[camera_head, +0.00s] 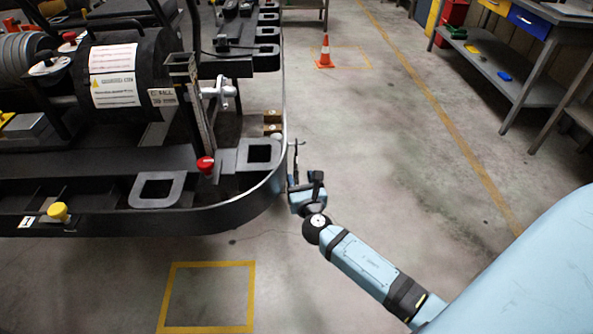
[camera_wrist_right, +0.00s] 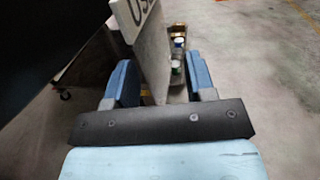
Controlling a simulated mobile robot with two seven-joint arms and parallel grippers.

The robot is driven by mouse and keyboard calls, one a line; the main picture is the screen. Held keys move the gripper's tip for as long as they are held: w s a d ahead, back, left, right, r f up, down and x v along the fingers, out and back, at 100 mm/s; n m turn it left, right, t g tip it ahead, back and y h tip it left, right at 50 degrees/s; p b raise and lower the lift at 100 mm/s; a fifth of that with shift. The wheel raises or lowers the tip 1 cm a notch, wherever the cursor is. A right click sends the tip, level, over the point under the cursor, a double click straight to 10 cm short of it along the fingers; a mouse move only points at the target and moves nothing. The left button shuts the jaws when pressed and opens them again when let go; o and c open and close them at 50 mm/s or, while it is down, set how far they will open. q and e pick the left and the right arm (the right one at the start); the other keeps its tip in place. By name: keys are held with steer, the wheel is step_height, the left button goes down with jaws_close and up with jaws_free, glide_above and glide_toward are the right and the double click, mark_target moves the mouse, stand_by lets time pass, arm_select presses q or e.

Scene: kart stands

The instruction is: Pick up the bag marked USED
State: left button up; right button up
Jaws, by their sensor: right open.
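The bag marked USED shows in the right wrist view as a pale grey upright panel (camera_wrist_right: 151,55) with a white label at its top. Only the start of dark lettering, like "US", is readable there. My right gripper (camera_wrist_right: 162,80) is open, with one blue finger on each side of the panel's lower part. I cannot tell whether either finger touches it. In the head view my right gripper (camera_head: 304,178) is just beyond the right corner of the black kart stand (camera_head: 236,212). I cannot make out the bag there. My left gripper is out of view.
The kart stand's curved rim is close to the left of my right gripper. Small cans or jars (camera_wrist_right: 177,55) stand behind the bag in the wrist view. An orange cone (camera_head: 325,54) and a grey workbench (camera_head: 520,88) are farther back. The floor between is clear.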

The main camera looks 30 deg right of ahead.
steer(key=shift+x, duration=1.45)
steer(key=shift+a+f, duration=0.1)
jaws_close()
